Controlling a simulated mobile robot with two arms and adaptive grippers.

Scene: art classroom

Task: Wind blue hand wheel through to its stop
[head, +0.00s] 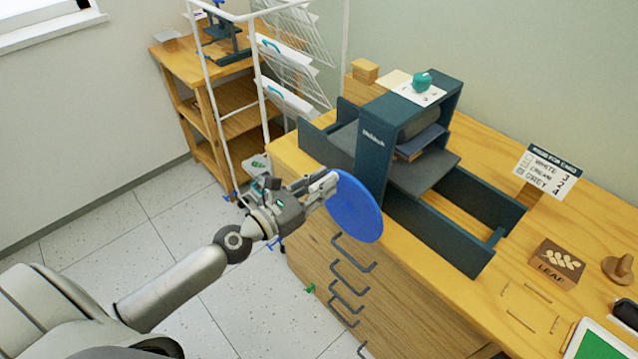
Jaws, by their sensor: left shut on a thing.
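The blue hand wheel (357,207) is a flat disc on the near left side of a dark teal press (372,150) on the wooden workbench. My left gripper (328,187) reaches in from the left and is shut on the wheel at its left side. The fingers cover that part of the wheel, so a handle there cannot be made out. The press has a grey bed (425,178) under its arch, with a dark blue stack (422,142) on it. My right gripper is not in view.
A white drying rack (262,75) and wooden shelves (185,65) stand behind left. The bench (400,245) carries a LEAF block (557,263), a knob-like wooden stamp (619,268), a sign (546,172) and a green-faced tablet (600,346).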

